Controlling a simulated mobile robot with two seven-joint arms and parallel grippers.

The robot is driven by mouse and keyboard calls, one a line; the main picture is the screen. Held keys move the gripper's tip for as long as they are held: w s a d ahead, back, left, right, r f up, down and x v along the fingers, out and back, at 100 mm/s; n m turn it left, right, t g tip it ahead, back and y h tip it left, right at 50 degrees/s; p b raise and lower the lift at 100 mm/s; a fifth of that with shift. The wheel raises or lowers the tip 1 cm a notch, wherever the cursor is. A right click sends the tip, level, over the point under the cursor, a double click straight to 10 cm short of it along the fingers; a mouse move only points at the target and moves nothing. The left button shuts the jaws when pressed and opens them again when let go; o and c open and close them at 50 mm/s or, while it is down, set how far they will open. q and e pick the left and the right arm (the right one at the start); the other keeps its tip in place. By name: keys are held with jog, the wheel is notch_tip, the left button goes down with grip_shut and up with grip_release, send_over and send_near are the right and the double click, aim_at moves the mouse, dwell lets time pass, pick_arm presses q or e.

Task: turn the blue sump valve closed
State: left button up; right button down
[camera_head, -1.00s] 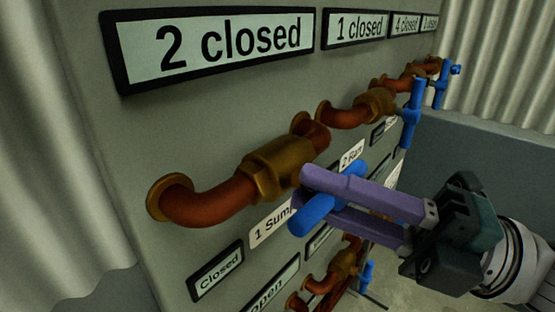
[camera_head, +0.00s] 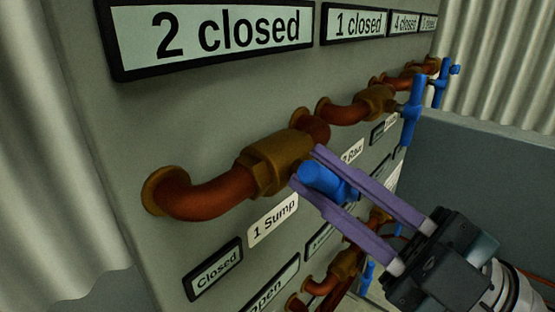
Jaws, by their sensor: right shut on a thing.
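The blue sump valve handle (camera_head: 323,179) sits in front of the brass valve body (camera_head: 275,165), just above the white "1 Sump" label (camera_head: 273,219). Its visible part slants from upper left to lower right. My right gripper (camera_head: 307,169) comes in from the lower right. Its two purple fingers are shut on the handle, one above and one below, and hide part of it. My left gripper is not in view.
A "Closed" plate (camera_head: 214,269) and an "open" plate (camera_head: 268,292) are below on the grey panel. Copper pipe (camera_head: 190,198) runs along it. Other blue handles (camera_head: 414,110) stand farther back at right. A corrugated wall is at left.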

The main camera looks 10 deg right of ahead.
jog(key=m+t+h, duration=0.1)
jog(key=m, duration=0.1)
jog(key=m+t+h, duration=0.1)
jog(key=m, duration=0.2)
jog(key=m+t+h+p, duration=0.1)
jog(key=m, duration=0.1)
jog(key=shift+w+d+r+m+h, duration=0.1)
jog(key=shift+r+m+h, duration=0.1)
jog(key=shift+m+h, duration=0.1)
jog(key=m+h+p, duration=0.1)
jog(key=m, duration=0.2)
jog(key=m+t+h+p, duration=0.1)
jog(key=m+h, duration=0.1)
jog(key=m, duration=0.1)
jog(key=shift+d+t, duration=0.1)
jog(key=shift+t, duration=0.2)
jog(key=shift+w+f+m+h+p, duration=0.15)
jog(key=shift+m+h+p, duration=0.15)
jog(key=shift+m+h, duration=0.65)
jog(key=shift+f+m, duration=0.1)
jog(key=shift+m, duration=0.25)
jog(key=shift+d, duration=0.1)
jog(key=c, duration=1)
grip_release()
jog(key=shift+c, duration=0.2)
jog(key=shift+o, duration=1.2)
